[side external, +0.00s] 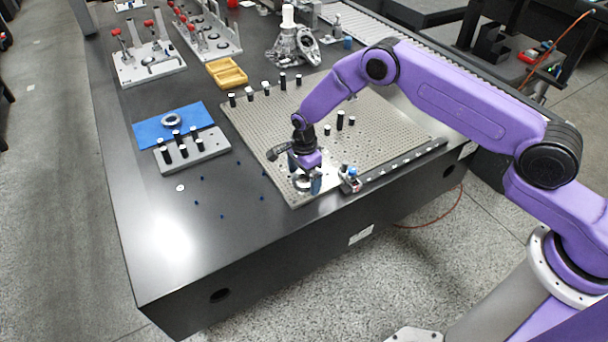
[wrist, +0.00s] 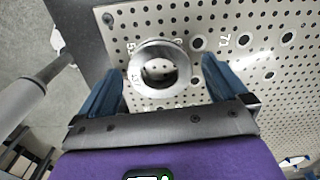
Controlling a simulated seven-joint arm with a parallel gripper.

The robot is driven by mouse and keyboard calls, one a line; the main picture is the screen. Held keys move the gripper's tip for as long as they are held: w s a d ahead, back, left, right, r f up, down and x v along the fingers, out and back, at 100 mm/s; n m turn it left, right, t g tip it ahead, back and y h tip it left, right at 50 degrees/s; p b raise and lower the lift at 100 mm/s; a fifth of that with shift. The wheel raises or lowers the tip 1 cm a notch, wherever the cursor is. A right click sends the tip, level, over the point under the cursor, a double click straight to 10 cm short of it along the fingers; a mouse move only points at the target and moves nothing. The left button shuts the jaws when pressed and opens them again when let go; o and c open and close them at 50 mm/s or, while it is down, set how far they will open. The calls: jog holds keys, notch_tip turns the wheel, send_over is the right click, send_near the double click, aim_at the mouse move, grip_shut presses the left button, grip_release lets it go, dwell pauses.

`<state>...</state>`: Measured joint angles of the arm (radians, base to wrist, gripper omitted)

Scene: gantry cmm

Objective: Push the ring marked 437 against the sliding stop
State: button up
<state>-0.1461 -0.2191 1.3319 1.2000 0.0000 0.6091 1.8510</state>
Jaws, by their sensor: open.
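A metal ring (wrist: 160,47) lies on the perforated plate in the wrist view, between the two blue fingers of my gripper (wrist: 164,70). The fingers stand open with a gap on each side of the ring. A small block with blue and red parts (side external: 350,180), perhaps the sliding stop, sits on the rail to the right of the gripper. Another ring (side external: 171,120) lies on the blue mat.
The perforated plate (side external: 260,122) carries several black pins, two of them near its middle (side external: 340,119). A grey block with pins (side external: 192,152) stands left, beside the blue mat (side external: 150,132). A yellow tray (side external: 227,73) and clamp fixtures are behind. The table's front left is mostly clear.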

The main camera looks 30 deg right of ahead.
aim_at(329, 179)
jog(key=c, duration=1.4)
jog(key=shift+s+d, duration=0.45)
jog(key=shift+d, duration=0.75)
jog(key=shift+s+d, duration=0.45)
jog(key=shift+d, duration=0.75)
jog(key=shift+s+d, duration=0.45)
jog(key=shift+d, duration=0.85)
jog(key=o, duration=1.4)
jog(key=shift+a, duration=0.2)
jog(key=shift+a+r, duration=0.1)
jog(key=shift+r, duration=0.2)
notch_tip(329, 179, up, 17)
jog(key=shift+d, duration=0.25)
